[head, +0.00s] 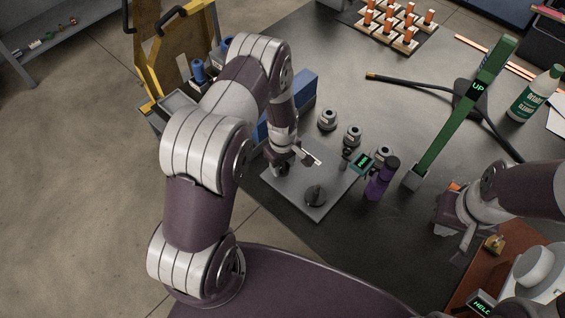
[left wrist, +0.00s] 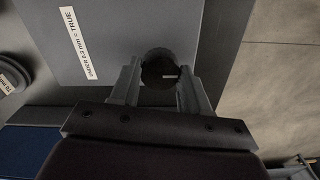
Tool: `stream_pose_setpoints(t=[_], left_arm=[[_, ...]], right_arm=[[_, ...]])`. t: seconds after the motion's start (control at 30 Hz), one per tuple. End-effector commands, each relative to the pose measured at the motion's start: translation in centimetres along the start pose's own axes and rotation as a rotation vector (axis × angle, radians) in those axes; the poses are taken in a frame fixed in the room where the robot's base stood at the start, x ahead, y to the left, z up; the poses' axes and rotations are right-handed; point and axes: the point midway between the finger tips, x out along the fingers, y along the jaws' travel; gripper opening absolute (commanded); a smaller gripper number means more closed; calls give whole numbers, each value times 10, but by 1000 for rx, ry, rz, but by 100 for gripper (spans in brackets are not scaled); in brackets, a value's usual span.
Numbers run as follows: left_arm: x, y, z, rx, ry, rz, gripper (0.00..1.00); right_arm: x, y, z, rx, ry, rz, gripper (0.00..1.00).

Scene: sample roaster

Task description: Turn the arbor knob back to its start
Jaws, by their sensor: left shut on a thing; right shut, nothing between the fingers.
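The arbor knob (left wrist: 158,72) is a dark round knob with a short pale mark, seen in the left wrist view. My left gripper (left wrist: 160,90) is shut on the knob, with one finger on each side. In the head view my left gripper (head: 281,166) is low over the left part of the plate (head: 287,200) and hides the knob. A dark round piece (head: 316,195) sits near the plate's front corner. My right gripper (head: 463,257) is shut and empty, off to the right.
A small display (head: 362,161) and a purple bottle (head: 381,178) stand by the plate's right edge. A green post marked "UP" (head: 465,110) rises at right. A blue box (head: 300,91) stands behind my left wrist.

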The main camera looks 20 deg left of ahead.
Motion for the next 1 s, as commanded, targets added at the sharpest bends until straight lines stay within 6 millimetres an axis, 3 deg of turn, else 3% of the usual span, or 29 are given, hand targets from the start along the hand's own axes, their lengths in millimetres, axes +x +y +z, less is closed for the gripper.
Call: stream_pose_setpoints(t=[0.2,0.23,0.3,0.57,0.67,1.0], left_arm=[[-2,2,-1,1,4,5,15],[-2,2,-1,1,4,5,52],[-1,2,-1,1,3,4,72],[-1,1,0,1,1,2,72],[-9,1,-1,1,2,3,72],[-96,1,-1,1,4,6,72]], right_arm=[[0,0,0,0,0,0,0],[0,0,0,0,0,0,0],[0,0,0,0,0,0,0],[0,0,0,0,0,0,0],[-1,0,0,0,0,0,0],[-2,0,0,0,0,0,0]])
